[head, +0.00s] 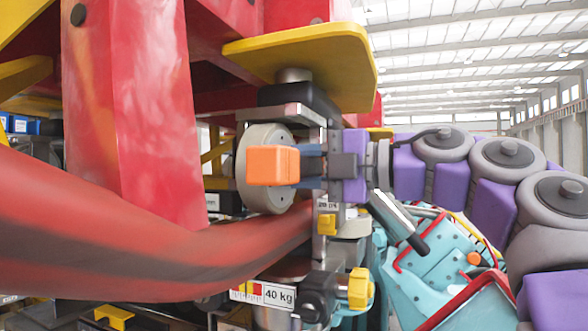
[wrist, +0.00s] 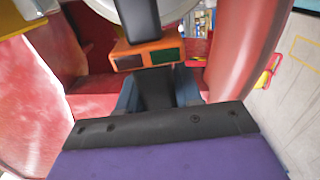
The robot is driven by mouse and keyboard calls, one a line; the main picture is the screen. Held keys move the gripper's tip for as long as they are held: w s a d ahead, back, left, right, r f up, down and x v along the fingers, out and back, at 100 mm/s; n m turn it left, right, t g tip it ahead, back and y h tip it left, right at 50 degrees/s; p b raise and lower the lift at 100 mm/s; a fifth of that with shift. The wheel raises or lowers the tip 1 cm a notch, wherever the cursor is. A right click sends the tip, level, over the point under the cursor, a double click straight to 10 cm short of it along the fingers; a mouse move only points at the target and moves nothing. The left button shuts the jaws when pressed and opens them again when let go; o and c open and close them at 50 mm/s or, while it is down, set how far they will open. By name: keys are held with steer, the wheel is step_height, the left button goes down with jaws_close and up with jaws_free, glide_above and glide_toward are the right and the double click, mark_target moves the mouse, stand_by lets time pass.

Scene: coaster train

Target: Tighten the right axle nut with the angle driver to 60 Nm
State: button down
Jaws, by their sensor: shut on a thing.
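In the head view, my gripper (head: 308,166) reaches in from the right and is shut on an orange block-shaped tool, which I take to be the angle driver (head: 272,166). The tool is in front of a grey round wheel (head: 256,202) and covers its middle. In the wrist view, the angle driver (wrist: 125,54) shows its orange body with two dark panels and a black part rising in front of the wheel. The blue fingers of my gripper (wrist: 158,88) are on either side below it. I cannot make out the right axle nut, or whether the tool touches the wheel.
A yellow plate (head: 300,62) overhangs the wheel. A thick red rail (head: 150,250) crosses low on the left, and a red post (head: 133,110) stands behind. Below are a 40 kg label (head: 263,293) and a yellow knob (head: 360,288). Turquoise machinery (head: 430,270) is at lower right.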

steer(key=shift+w+a, duration=0.3)
steer(key=shift+w, duration=0.1)
steer(key=shift+w+d+p, duration=0.15)
steer(key=shift+w+p, duration=0.05)
steer(key=shift+p, duration=0.1)
steer(key=shift+s+d, duration=0.15)
steer(key=shift+d, duration=0.05)
stand_by(0.8)
steer(key=shift+p+x, duration=0.35)
steer(key=shift+x, duration=0.5)
stand_by(1.4)
steer(key=shift+p, duration=0.35)
stand_by(1.5)
